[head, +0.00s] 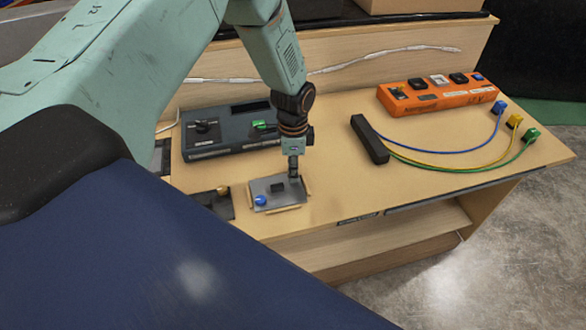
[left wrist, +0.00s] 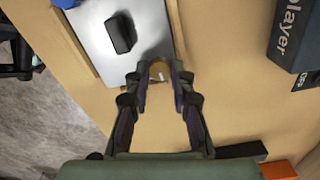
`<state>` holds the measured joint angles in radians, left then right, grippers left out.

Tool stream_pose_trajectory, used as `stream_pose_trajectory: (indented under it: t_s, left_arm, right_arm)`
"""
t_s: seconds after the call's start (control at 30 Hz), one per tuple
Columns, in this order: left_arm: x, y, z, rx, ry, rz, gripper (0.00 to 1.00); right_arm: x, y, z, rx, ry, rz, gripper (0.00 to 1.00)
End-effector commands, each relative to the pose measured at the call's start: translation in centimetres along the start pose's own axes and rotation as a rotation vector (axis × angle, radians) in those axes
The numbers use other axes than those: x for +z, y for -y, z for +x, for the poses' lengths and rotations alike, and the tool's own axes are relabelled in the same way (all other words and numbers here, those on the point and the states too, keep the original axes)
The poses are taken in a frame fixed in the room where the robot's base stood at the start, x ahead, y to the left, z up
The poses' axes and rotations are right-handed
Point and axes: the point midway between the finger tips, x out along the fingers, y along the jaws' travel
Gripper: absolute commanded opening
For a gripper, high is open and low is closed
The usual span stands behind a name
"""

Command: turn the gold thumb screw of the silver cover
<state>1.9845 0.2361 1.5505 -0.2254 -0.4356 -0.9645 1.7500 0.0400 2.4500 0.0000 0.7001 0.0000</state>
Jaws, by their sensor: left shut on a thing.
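The silver cover (head: 289,199) is a flat plate near the table's front edge, with a black block and a blue knob on it. It also shows in the left wrist view (left wrist: 90,35). My left gripper (head: 294,178) points down at the cover's back right corner. In the left wrist view its fingers (left wrist: 160,78) are shut on the gold thumb screw (left wrist: 159,69), at the cover's edge. In the head view the gripper hides this screw. My right gripper is not in view.
A dark console (head: 227,130) with a green switch stands behind the cover. A dark plate (head: 213,203) with a gold knob lies left. A black bar (head: 369,139) with blue, yellow and green cables and an orange panel (head: 436,96) are to the right.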

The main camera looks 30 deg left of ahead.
Motion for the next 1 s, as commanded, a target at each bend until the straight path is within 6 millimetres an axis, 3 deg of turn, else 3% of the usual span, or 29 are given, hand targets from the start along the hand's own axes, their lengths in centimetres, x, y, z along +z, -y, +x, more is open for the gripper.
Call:
stream_pose_trajectory:
  t_s: [0.63, 0.67, 0.9, 1.0]
  left_arm:
    - [-0.28, 0.51, -0.47, -0.013, -0.007, 0.050, 0.00]
    - [-0.28, 0.51, -0.47, -0.013, -0.007, 0.050, 0.25]
    - [-0.18, 0.31, -0.28, -0.008, -0.004, 0.049, 0.45]
    - [-0.13, 0.23, -0.21, -0.006, -0.003, 0.049, 0.47]
  right_arm:
    - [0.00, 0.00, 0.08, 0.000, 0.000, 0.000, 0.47]
    - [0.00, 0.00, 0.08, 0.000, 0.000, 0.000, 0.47]
    - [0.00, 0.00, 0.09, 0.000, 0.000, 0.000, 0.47]
    - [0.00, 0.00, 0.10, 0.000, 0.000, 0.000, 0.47]
